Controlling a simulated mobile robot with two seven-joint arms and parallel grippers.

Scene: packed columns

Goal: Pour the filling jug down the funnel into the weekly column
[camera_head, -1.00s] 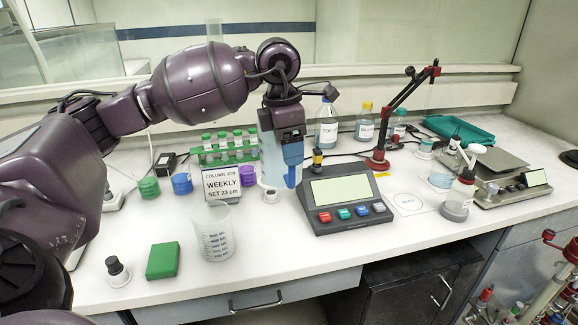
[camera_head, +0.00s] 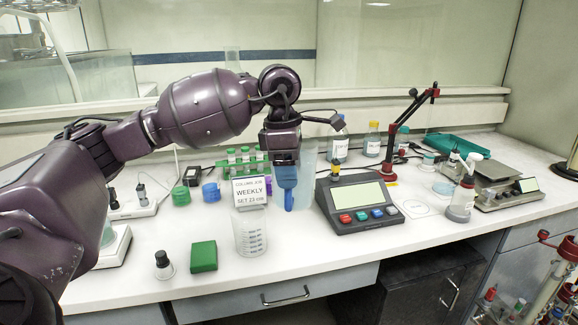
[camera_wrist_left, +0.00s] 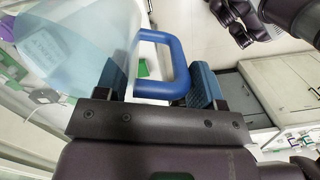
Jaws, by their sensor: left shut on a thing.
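My left gripper (camera_head: 286,190) is shut on the blue handle of the filling jug (camera_head: 307,178). The jug is a large translucent vessel, mostly behind the gripper in the head view. In the left wrist view the jug (camera_wrist_left: 70,40) fills the upper left, with its handle (camera_wrist_left: 178,68) between the fingers. A sign (camera_head: 250,192) reading "COLUMN JOB WEEKLY SET 23 cm" stands left of the gripper. Dark purple arm parts, perhaps my right gripper (camera_wrist_left: 233,20), show at the top right.
A graduated beaker (camera_head: 250,233) and a green block (camera_head: 203,256) are in front of the sign. A console (camera_head: 358,203) with coloured buttons stands right of the gripper. Behind are a green tube rack (camera_head: 239,166) and capped bottles (camera_head: 373,142).

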